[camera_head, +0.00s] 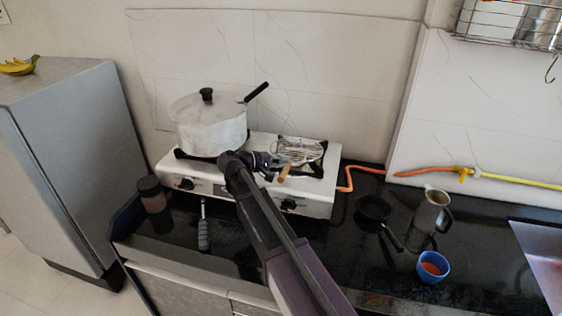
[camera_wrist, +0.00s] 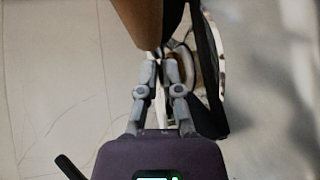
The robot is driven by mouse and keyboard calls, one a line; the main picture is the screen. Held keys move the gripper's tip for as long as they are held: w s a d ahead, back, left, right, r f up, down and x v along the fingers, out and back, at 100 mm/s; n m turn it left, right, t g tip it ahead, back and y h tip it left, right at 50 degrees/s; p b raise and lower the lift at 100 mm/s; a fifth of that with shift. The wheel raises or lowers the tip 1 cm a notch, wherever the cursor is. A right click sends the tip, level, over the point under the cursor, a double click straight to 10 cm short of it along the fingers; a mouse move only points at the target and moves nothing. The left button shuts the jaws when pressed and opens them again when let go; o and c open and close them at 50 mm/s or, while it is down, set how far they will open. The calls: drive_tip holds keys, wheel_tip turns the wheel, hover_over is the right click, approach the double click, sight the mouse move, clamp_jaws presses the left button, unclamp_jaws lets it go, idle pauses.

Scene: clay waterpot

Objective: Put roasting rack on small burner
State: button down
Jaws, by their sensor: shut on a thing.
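The roasting rack (camera_head: 299,149) is a round wire mesh with a wooden handle (camera_head: 284,173), over the right side of the white two-burner stove (camera_head: 230,185). The small burner's black grate (camera_head: 315,171) shows below and beside the mesh, which hides much of it. I cannot tell whether the rack rests on the grate or is slightly above it. My gripper (camera_head: 270,163) is shut on the rack at its handle. In the wrist view my gripper's fingers (camera_wrist: 163,58) meet at the brown handle (camera_wrist: 140,18), with the black grate (camera_wrist: 206,75) to the right.
A large pot (camera_head: 208,130) with a black handle covers the left burner. An orange gas hose (camera_head: 346,180) runs right of the stove. A small black pan (camera_head: 373,212), a metal jug (camera_head: 430,217) and a blue cup (camera_head: 433,267) stand on the right counter. A dark jar (camera_head: 153,194) stands left.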

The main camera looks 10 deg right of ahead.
drive_tip(key=shift+f+b, duration=0.55)
drive_tip(key=shift+f, duration=0.1)
idle(0.5)
drive_tip(key=c, duration=0.7)
unclamp_jaws()
drive_tip(key=shift+r, duration=0.15)
